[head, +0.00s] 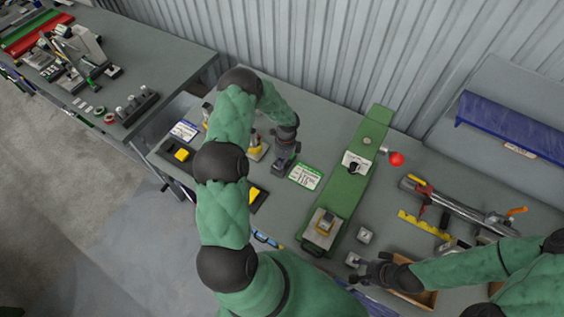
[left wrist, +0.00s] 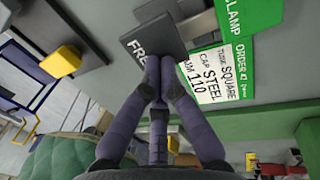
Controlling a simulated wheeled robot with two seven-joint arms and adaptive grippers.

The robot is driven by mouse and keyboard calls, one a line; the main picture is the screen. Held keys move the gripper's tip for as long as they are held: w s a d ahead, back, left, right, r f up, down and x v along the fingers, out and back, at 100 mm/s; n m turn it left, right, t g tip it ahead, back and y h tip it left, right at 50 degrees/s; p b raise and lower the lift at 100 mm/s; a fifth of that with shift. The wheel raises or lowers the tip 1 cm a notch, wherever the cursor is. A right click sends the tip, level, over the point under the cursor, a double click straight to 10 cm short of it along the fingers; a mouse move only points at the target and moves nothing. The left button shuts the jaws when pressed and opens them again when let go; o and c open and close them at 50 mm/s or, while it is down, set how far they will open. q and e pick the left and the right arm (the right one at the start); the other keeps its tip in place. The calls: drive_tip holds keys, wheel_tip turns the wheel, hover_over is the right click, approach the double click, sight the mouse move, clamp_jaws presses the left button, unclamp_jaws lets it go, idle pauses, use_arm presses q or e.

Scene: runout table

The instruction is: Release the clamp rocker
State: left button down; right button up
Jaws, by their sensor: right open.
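In the left wrist view, a dark plate lettered FREE (left wrist: 150,38) lies right at my left fingertips. A green label reading CLAMP (left wrist: 248,12) is beyond it to the right, with a grey piece between them. These look like parts of the clamp rocker, though its tilt is unclear. My left gripper (left wrist: 158,72) has its fingers together, with nothing seen between them; contact with the plate cannot be told. In the head view my left gripper (head: 281,166) is low over the bench, hiding most of the rocker. My right gripper (head: 360,268) is open at lower right, near small metal blocks.
A green-edged order card (head: 306,176) lies right of my left gripper. A long green rail (head: 345,190) crosses the bench, with a red ball knob (head: 397,159) beside it. A metal tube tool (head: 445,203) and yellow ruler (head: 424,225) lie further right.

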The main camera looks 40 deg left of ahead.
use_arm(q)
drive_tip(key=shift+s+f+t+b, duration=0.25)
drive_tip(key=shift+f+t+b, duration=0.25)
drive_tip(key=shift+b, duration=0.4)
use_arm(e)
drive_tip(key=shift+f, duration=0.9)
use_arm(q)
drive_tip(key=s+f+b, duration=0.1)
drive_tip(key=b, duration=0.2)
drive_tip(key=shift+s+d+f, duration=0.1)
drive_tip(key=shift+d, duration=0.05)
use_arm(e)
wheel_tip(320, 180, down, 3)
drive_tip(key=shift+d, duration=0.1)
use_arm(q)
drive_tip(key=shift+s, duration=0.1)
